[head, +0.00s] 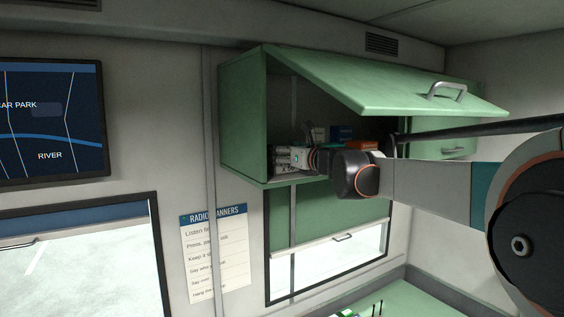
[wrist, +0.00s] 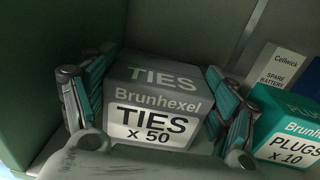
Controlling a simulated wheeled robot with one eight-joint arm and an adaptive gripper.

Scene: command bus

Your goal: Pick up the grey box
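The grey box (wrist: 155,100), labelled "TIES Brunhexel x 50", stands upright on the shelf of the open green wall cabinet (head: 243,115). My gripper (wrist: 160,85) reaches around it, with one finger along its left side and one along its right side. The fingers are wide apart and very close to the box; I cannot make out firm contact on either side. In the head view my gripper (head: 292,159) is inside the cabinet's left part, and I cannot pick out the box clearly there.
A teal box (wrist: 288,128) labelled "PLUGS x 10" stands just right of my right finger. A white "Cellwick spare battery" box (wrist: 283,72) is behind it. An orange box (head: 354,145) sits farther right in the cabinet. The raised door (head: 390,80) hangs above my arm.

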